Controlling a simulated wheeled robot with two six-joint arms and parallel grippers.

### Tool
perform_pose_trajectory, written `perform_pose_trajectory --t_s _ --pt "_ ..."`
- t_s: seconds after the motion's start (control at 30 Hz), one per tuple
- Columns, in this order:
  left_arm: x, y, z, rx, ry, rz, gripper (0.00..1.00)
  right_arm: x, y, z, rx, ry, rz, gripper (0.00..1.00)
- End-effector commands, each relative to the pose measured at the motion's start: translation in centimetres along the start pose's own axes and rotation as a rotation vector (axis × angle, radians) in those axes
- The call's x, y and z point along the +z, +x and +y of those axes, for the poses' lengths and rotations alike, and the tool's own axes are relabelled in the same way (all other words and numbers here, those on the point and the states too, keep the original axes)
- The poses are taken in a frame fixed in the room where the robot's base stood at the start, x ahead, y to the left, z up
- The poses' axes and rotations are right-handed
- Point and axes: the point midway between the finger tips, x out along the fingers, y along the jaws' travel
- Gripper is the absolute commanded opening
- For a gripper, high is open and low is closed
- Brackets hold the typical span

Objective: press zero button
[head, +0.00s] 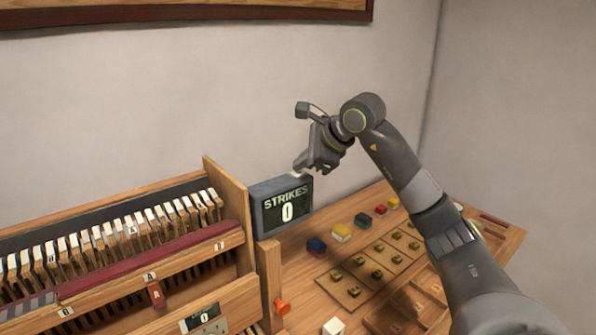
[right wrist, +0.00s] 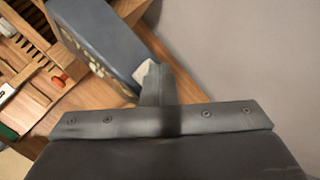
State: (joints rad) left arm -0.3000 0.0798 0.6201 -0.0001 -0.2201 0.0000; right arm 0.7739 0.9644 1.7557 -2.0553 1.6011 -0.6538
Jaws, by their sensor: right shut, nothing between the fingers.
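The grey box with a screen reading "STRIKES 0" (head: 287,205) stands at the right end of the wooden key rack. In the right wrist view the box (right wrist: 95,35) lies just left of my fingers. My right gripper (head: 302,168) is shut and empty, just above the box's top edge. Its closed fingers (right wrist: 153,85) show in the right wrist view. A small pale piece (right wrist: 146,72) shows at the fingertips; I cannot tell whether it is a button on the box or whether it is touched. No button marked zero is readable. My left gripper is not in view.
An orange knob (head: 281,306) sits on the rack's front right, beside a white cube (head: 333,326). Coloured blocks (head: 341,232) and small brass pieces (head: 377,274) lie on the wooden table (head: 300,262) under my right arm. The wall (head: 250,100) is close behind.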

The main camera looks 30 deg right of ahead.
Motion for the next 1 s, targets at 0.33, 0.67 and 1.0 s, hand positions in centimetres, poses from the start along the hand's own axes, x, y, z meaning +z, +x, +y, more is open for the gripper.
perform_pose_trajectory --t_s 0.33,0.67,1.0 --pt "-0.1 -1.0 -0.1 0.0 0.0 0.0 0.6 0.8 -1.1 -0.9 0.001 0.0 0.001 0.0" --pt "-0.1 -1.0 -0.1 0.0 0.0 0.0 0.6 0.8 -1.2 -0.9 0.0 0.0 0.0 0.0" --pt "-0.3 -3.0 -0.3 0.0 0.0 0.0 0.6 2.3 -3.2 -2.4 -0.001 0.0 0.0 0.0"
